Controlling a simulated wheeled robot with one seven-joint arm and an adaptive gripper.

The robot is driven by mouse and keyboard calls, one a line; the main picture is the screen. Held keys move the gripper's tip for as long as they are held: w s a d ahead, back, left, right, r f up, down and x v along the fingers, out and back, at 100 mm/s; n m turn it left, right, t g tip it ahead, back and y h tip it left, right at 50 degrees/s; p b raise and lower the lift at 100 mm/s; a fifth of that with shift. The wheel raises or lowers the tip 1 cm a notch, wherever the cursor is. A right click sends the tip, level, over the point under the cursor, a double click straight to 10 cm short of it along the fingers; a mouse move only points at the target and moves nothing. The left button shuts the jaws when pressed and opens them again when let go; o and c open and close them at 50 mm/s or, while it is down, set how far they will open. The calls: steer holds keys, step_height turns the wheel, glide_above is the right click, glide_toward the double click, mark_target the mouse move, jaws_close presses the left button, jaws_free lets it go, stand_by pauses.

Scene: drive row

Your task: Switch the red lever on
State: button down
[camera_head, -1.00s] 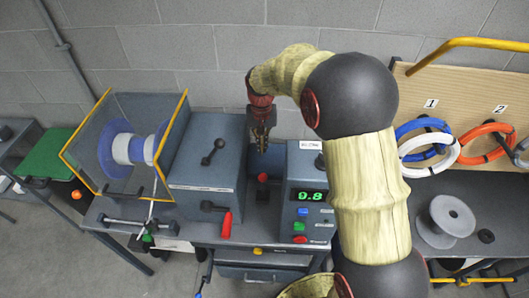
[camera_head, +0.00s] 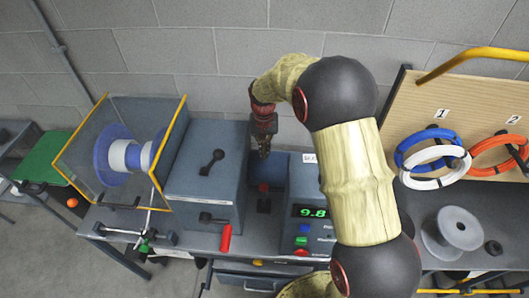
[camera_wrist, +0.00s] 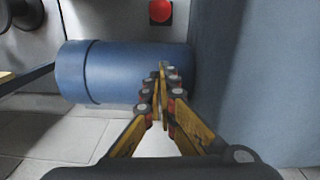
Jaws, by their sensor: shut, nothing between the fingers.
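The red lever (camera_head: 225,238) is a red handle hanging down at the front of the grey machine box, by a dark horizontal bar. My gripper (camera_head: 264,155) points down in the gap between that box and the display unit, behind and to the right of the lever, apart from it. Its fingers are shut and empty; their tips meet in the wrist view (camera_wrist: 164,66). A small red block (camera_head: 264,187) sits below the gripper in the gap. The wrist view shows a round red knob (camera_wrist: 160,11) and a blue cylinder (camera_wrist: 125,72) behind the fingers; I cannot tell whether the knob is the lever.
The display unit (camera_head: 300,230) reads 9.8 and has coloured buttons. A black-knobbed handle (camera_head: 212,162) stands on the grey box (camera_head: 185,185). A guarded spool (camera_head: 125,155) is at left. Cable coils (camera_head: 430,158) hang at right above an empty reel (camera_head: 455,228).

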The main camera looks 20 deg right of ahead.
step_height(320, 180, down, 7)
steer(key=shift+s+f, duration=0.1)
steer(key=s, duration=0.2)
steer(key=s+a, duration=0.1)
steer(key=shift+s+f, duration=0.25)
steer(key=shift+s, duration=0.05)
steer(key=shift+a+b, duration=0.15)
steer(key=shift+b, duration=0.3)
